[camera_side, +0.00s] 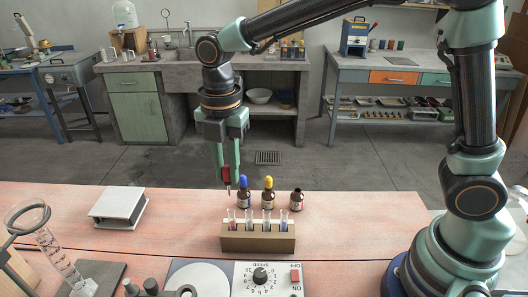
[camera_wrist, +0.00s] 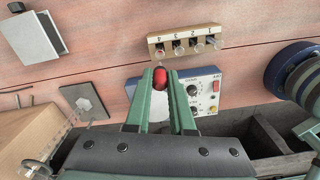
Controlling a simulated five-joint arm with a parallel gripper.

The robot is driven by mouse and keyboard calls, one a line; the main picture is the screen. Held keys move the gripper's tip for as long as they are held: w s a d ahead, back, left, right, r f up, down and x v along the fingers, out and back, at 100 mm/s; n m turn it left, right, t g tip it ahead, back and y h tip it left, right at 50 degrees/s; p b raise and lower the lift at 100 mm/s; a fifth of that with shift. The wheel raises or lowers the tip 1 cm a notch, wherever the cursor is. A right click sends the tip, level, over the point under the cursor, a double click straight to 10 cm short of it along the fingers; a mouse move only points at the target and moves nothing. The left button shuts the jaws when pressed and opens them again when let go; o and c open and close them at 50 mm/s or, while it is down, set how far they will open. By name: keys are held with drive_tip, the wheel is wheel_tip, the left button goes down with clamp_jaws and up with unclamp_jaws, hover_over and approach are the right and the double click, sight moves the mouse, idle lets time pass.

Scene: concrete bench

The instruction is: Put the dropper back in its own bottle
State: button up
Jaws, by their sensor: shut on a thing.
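My gripper (camera_side: 228,172) is shut on a red-bulbed dropper (camera_side: 227,175) and holds it upright, tip down, above the bench, left of the bottles. In the wrist view the red bulb (camera_wrist: 160,77) sits between my fingertips (camera_wrist: 161,74); the dropper's lower part is hidden. An open dark bottle (camera_side: 297,200) with no dropper stands at the right of a row behind the rack. A bottle with a yellow bulb (camera_side: 268,195) stands in the middle, and one with a blue bulb (camera_side: 243,198) at the left, nearest the dropper. The bottles do not show in the wrist view.
A wooden rack (camera_side: 257,241) of several glass tubes stands in front of the bottles. A stirrer with a dial (camera_side: 238,278) is nearer. A grey-white box (camera_side: 119,207) and a tilted glass cylinder (camera_side: 58,257) are at left. The bench right of the bottles is clear.

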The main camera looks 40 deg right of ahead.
drive_tip(key=d+f+m, duration=0.2)
drive_tip(key=d+m, duration=0.1)
drive_tip(key=d, duration=0.7)
drive_tip(key=m, duration=0.3)
hover_over(297, 199)
drive_tip(key=d, duration=0.1)
wheel_tip(297, 199, down, 3)
drive_tip(key=shift+w+d+f, duration=0.1)
drive_tip(key=shift+w+f, duration=0.15)
drive_tip(key=shift+f, duration=0.5)
drive_tip(key=shift+w+d+f, duration=0.1)
drive_tip(key=shift+w+f, duration=0.15)
drive_tip(key=shift+f, duration=0.45)
drive_tip(key=shift+f, duration=1.1)
drive_tip(key=shift+f, duration=0.75)
drive_tip(key=shift+f, duration=0.15)
drive_tip(key=o, duration=1.2)
